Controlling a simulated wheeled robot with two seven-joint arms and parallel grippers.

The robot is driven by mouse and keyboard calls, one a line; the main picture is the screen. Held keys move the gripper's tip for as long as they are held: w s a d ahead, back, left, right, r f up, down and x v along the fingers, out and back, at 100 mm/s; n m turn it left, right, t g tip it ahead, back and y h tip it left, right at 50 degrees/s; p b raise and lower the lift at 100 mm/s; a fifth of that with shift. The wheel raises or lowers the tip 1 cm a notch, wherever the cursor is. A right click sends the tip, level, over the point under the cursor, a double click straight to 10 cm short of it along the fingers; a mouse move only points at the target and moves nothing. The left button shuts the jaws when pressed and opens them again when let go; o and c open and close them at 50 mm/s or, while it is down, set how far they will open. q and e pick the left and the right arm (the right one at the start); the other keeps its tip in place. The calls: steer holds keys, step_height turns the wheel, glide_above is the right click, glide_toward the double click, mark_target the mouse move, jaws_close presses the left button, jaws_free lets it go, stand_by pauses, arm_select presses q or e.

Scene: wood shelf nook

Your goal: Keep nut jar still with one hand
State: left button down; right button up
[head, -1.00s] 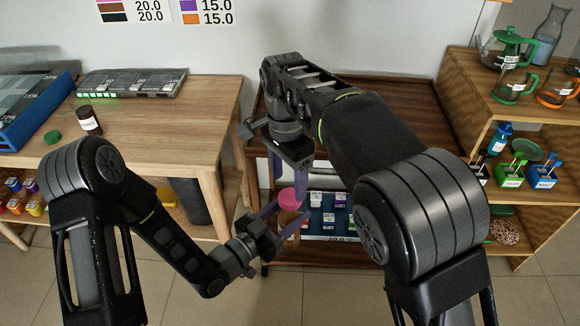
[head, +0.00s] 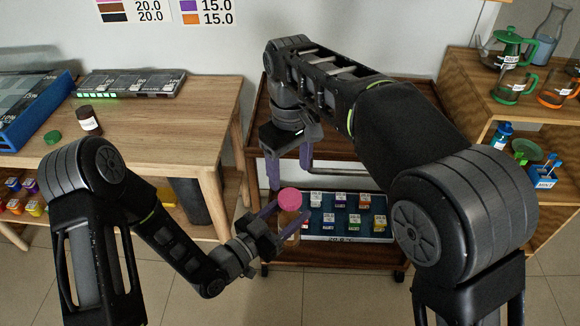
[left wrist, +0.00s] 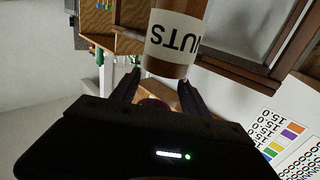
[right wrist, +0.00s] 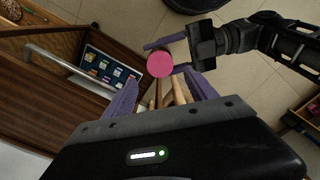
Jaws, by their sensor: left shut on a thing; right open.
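The nut jar (left wrist: 173,42) has a white label reading NUTS in the left wrist view. Its pink lid (head: 290,199) shows in the head view, with the jar body mostly hidden by my left gripper (head: 279,222). My left gripper is shut on the jar, one finger on each side, and holds it in the air in front of the cart. My right gripper (head: 290,182) is open, above and behind the lid. In the right wrist view the pink lid (right wrist: 160,64) lies beyond the open fingers, apart from them.
A dark wooden cart (head: 340,258) holds a tray of small labelled packets (head: 345,214) behind the jar. A wooden table (head: 150,130) with a brown jar (head: 89,121) and green lid (head: 52,137) stands left. A shelf with glassware (head: 510,45) stands right.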

mark_target(290, 196)
steer(key=shift+f, duration=4)
steer(key=shift+c, duration=0.3)
jaws_close()
steer(key=shift+o, duration=1)
jaws_free()
steer(key=shift+r, duration=0.1)
